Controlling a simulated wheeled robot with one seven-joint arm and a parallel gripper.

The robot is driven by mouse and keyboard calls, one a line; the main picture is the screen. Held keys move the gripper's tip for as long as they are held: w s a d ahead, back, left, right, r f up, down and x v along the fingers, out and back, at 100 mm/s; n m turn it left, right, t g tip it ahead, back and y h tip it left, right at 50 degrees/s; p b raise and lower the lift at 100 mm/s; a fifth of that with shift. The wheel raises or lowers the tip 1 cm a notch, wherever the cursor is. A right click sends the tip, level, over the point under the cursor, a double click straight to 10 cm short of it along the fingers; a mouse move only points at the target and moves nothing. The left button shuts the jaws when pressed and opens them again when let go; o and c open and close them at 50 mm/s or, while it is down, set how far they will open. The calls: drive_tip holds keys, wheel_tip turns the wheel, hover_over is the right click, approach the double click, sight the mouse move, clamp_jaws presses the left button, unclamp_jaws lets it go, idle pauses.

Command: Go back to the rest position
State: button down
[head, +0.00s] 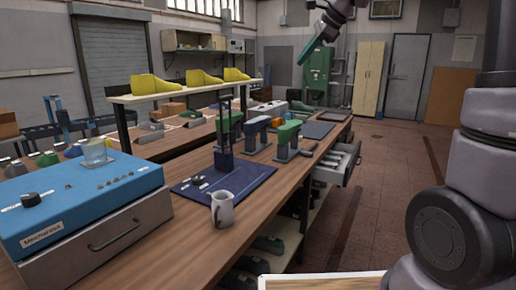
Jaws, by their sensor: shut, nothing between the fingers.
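My gripper (308,51) shows at the top of the head view, right of centre, at the end of my wrist. It is shut, small in the picture and holds nothing that I can see. It hangs in the air, apart from the wooden workbench (185,237) and the things on it. The upper part of my arm between the shoulder at the right and the wrist is out of the picture.
A drawer (337,163) stands open on the bench's right side. The tiled floor (385,190) at right looks clear.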

drive_tip(key=s+d+f+n+h, duration=0.1)
drive_tip(key=s+d+f+n, duration=0.1)
drive_tip(key=s, duration=0.7)
drive_tip(key=s+d+f+n+t+h, duration=0.1)
drive_tip(key=s+d+f+n, duration=0.2)
drive_tip(key=s, duration=0.6)
drive_tip(key=s+d+f+n+h, duration=0.2)
drive_tip(key=s+d+n, duration=0.4)
drive_tip(key=s, duration=0.4)
drive_tip(key=shift+f+n+t, duration=0.3)
drive_tip(key=shift+f+n, duration=0.1)
drive_tip(key=shift+n, duration=0.5)
drive_tip(key=shift+a, duration=0.1)
